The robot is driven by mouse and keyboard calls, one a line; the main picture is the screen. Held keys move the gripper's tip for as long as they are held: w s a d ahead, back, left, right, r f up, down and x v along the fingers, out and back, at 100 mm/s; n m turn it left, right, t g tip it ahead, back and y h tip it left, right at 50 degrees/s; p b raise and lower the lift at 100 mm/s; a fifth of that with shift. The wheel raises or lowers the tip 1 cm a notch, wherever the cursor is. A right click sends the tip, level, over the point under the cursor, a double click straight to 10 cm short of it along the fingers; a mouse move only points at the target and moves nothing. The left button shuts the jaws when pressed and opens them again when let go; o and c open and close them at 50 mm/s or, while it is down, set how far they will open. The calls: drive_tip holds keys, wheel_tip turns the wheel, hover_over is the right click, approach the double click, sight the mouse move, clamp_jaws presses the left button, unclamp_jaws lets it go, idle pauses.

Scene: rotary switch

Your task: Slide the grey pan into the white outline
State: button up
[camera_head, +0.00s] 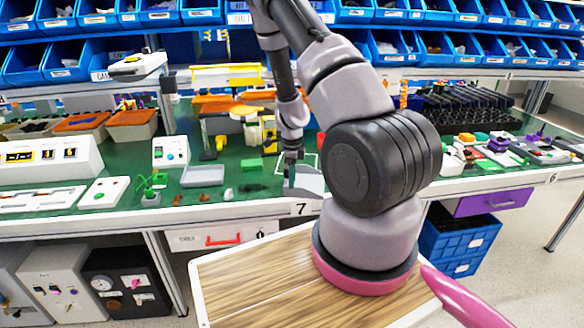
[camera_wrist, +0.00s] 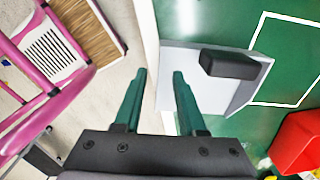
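The grey pan (camera_wrist: 207,92) lies on the green bench top near its front edge, with a dark block-shaped handle (camera_wrist: 229,64) at its upper part. In the head view the pan (camera_head: 311,181) is partly hidden by my gripper. The white outline (camera_wrist: 257,50) is painted on the green top just right of the pan in the wrist view; the pan's right edge is close to its near line. In the head view its far part (camera_head: 309,154) shows behind my gripper. My gripper (camera_wrist: 159,73) is open with nothing between its fingers. The right finger overlaps the pan's left side in view; contact cannot be told.
A red object (camera_wrist: 297,143) is at lower right in the wrist view. Left of the pan on the bench are a grey tray (camera_head: 203,176), a green block (camera_head: 251,164) and a small plant (camera_head: 150,190). Blue bins (camera_head: 110,20) line the back.

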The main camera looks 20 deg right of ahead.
drive_tip(key=shift+f, duration=2)
clamp_jaws()
